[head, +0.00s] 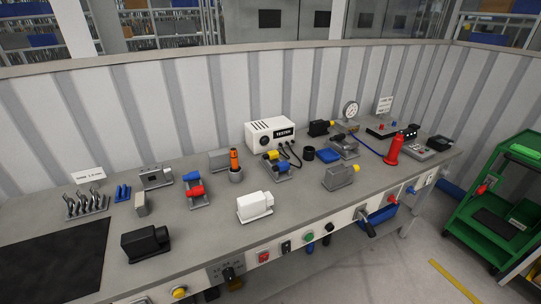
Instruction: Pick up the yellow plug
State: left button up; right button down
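Several small yellow parts show on the bench, and I cannot tell which one is the plug. A yellow end (356,168) sticks out of a grey housing (338,179) near the front edge. Neither of my grippers is in view.
The grey workbench (310,201) carries a white tester box (264,141), a white housing (254,207), a black housing (145,243), an orange-handled tool (234,160) and a red bottle (394,150). A black mat (50,269) lies at left. A green cart (489,229) stands at right.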

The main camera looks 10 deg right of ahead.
aim_at(273, 154)
jog(key=l+u, duration=0.3)
jog(key=l, duration=0.5)
jog(key=l+u, duration=0.35)
jog(key=l, duration=0.5)
